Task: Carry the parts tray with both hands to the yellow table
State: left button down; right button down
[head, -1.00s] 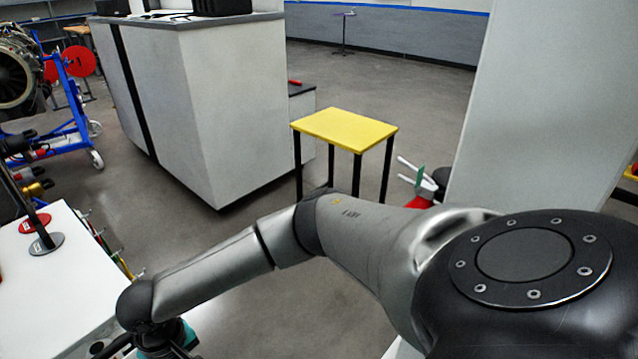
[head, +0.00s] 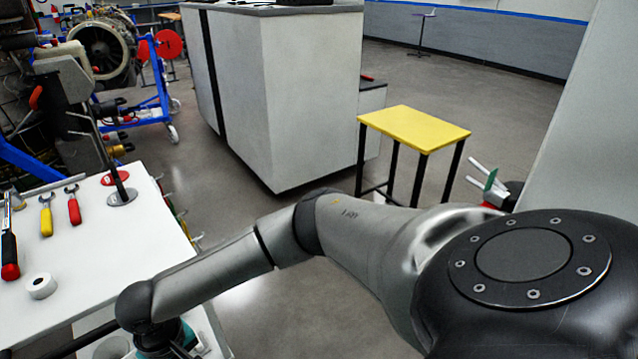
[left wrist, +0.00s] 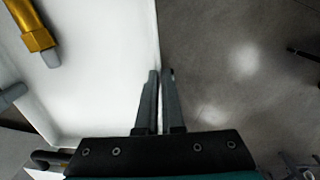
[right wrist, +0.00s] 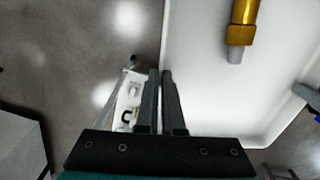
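The parts tray is white and shallow; it shows in the left wrist view (left wrist: 105,75) and the right wrist view (right wrist: 205,95). Brass fittings with grey ends lie in it (left wrist: 32,30) (right wrist: 241,32). My left gripper (left wrist: 160,76) is nearly closed with the tray's wall between its fingers. My right gripper (right wrist: 160,76) is closed the same way on another wall. In the head view my right arm reaches across to the lower left, and its fingers are out of sight. The yellow table (head: 415,125) stands on black legs beyond my arm.
A white workbench (head: 100,235) with pliers, wrenches and a tape roll (head: 41,286) is close on the left. A big grey cabinet (head: 285,95) stands left of the yellow table; a pale panel (head: 590,130) rises right. Open floor (head: 235,215) lies between bench and cabinet.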

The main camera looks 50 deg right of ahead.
aim_at(413, 124)
jog(key=u, duration=3.8)
jog(key=k+u, duration=0.2)
jog(key=k, duration=1.8)
jog(key=k+z, duration=0.15)
jog(key=k, duration=0.55)
jog(key=k+z, duration=0.1)
jog(key=k, duration=0.6)
jog(key=k+l+z, duration=0.15)
jog(key=k, duration=0.6)
